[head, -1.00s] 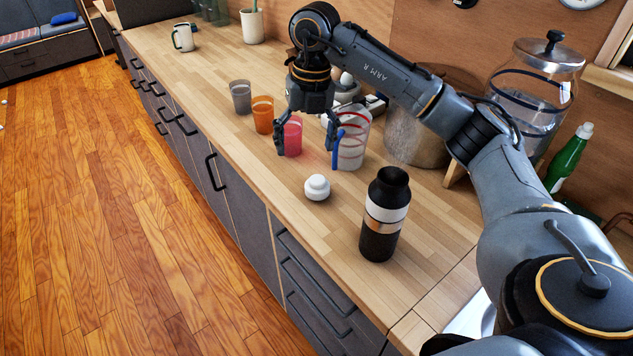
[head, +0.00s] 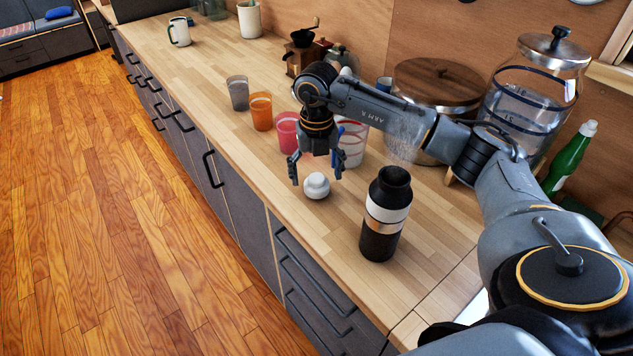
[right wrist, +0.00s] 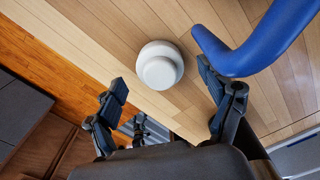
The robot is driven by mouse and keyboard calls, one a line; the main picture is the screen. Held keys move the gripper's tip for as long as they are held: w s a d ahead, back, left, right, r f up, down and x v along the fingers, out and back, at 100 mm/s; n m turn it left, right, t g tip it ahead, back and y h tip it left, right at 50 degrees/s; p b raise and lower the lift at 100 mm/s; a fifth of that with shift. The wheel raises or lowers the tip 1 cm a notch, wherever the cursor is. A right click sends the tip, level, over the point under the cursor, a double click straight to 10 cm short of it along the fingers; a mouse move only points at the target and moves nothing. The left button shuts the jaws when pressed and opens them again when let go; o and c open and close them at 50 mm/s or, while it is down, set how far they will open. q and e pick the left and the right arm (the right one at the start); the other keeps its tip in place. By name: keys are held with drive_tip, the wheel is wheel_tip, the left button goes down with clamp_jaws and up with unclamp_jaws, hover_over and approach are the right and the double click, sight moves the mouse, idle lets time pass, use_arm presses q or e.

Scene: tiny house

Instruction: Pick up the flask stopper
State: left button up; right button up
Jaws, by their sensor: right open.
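The flask stopper (head: 316,186) is a small round white cap standing on the wooden counter, left of the black flask. It also shows in the right wrist view (right wrist: 159,66), ahead of the fingers. My right gripper (head: 315,180) is open and empty, its fingers spread above and around the stopper in the head view. In the right wrist view my right gripper (right wrist: 168,92) has a finger on each side with the stopper beyond the tips, apart from them. The black flask (head: 384,214) with a white band stands upright on the counter. My left gripper is not in view.
A striped glass pitcher (head: 352,146) stands behind the gripper; its blue handle (right wrist: 245,48) looms close to a finger in the wrist view. Pink (head: 286,133), orange (head: 260,112) and grey (head: 238,94) cups stand farther left. The counter's front edge is near the stopper.

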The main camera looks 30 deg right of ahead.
wheel_tip(320, 180, down, 2)
drive_tip(key=shift+d+f, duration=0.1)
drive_tip(key=shift+f, duration=0.1)
drive_tip(key=shift+w+f, duration=0.1)
drive_tip(key=shift+f, duration=0.1)
drive_tip(key=shift+c, duration=1.3)
drive_tip(key=c, duration=1)
drive_tip(key=shift+c, duration=0.4)
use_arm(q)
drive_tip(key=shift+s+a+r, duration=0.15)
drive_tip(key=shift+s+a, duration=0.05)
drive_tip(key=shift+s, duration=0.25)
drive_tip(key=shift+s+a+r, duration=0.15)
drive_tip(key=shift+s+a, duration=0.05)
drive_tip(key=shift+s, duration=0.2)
use_arm(e)
drive_tip(key=shift+r, duration=0.15)
